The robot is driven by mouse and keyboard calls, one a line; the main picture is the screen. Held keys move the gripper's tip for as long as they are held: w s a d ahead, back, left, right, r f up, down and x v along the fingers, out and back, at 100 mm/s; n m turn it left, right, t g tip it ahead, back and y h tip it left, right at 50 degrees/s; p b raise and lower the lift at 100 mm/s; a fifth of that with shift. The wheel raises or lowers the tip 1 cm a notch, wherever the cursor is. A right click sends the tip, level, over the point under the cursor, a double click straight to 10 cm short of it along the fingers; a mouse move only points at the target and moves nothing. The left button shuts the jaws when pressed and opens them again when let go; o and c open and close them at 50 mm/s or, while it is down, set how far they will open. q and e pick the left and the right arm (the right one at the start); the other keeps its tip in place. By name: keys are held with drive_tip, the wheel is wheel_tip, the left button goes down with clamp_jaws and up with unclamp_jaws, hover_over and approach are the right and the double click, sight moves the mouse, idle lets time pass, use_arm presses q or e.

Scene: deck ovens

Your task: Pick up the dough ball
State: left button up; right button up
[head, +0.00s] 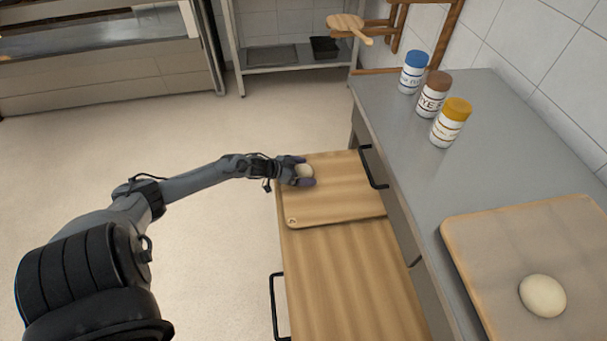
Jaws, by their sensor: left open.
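A small pale dough ball (304,171) lies on a wooden board (335,205) on the lower wooden surface, near the board's far left corner. My left gripper (305,172) is open, with its fingers on either side of this ball; I cannot tell whether they touch it. A second, larger-looking dough ball (542,296) rests on another board (480,232) on the grey counter at the right. My right gripper is not in view.
The grey counter (410,140) holds three jars with blue (413,72), brown (433,94) and yellow lids (450,122). Black handles (373,167) stick out beside the lower wooden surface (340,280). A metal shelf (290,62) stands behind. The floor at left is clear.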

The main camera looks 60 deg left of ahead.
use_arm(q)
drive_tip(key=c, duration=1.1)
